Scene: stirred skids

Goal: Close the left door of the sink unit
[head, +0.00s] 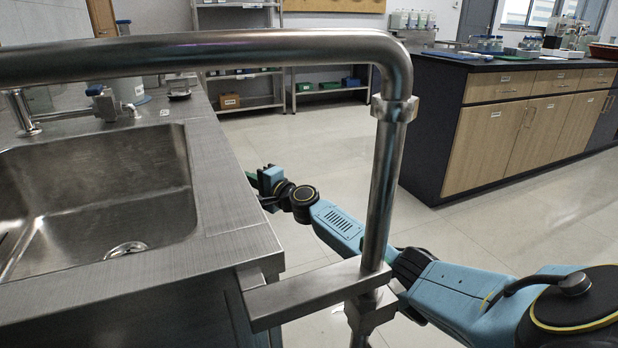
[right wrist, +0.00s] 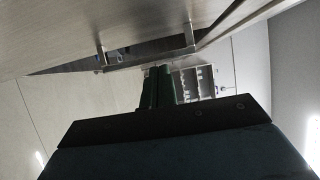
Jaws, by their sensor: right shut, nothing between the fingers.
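The sink unit (head: 223,190) stands at the left of the head view, with a steel basin (head: 95,190) in its top. Its door fronts are hidden there by the worktop and the view's edge. My right arm reaches in from the right, behind an upright steel pipe. My right gripper (head: 256,181) is beside the unit's right edge, partly hidden. In the right wrist view its green fingers (right wrist: 157,88) are shut and empty, close to a bar handle (right wrist: 150,59) on a pale panel (right wrist: 80,30). I cannot tell which door this is, or whether they touch. My left gripper is not in view.
A thick steel pipe (head: 388,170) crosses the head view and drops in front of my right arm, with a flat bracket (head: 305,292) at its foot. A wooden-fronted bench (head: 530,130) stands at right. Open floor (head: 330,135) lies between, with shelves (head: 240,65) behind.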

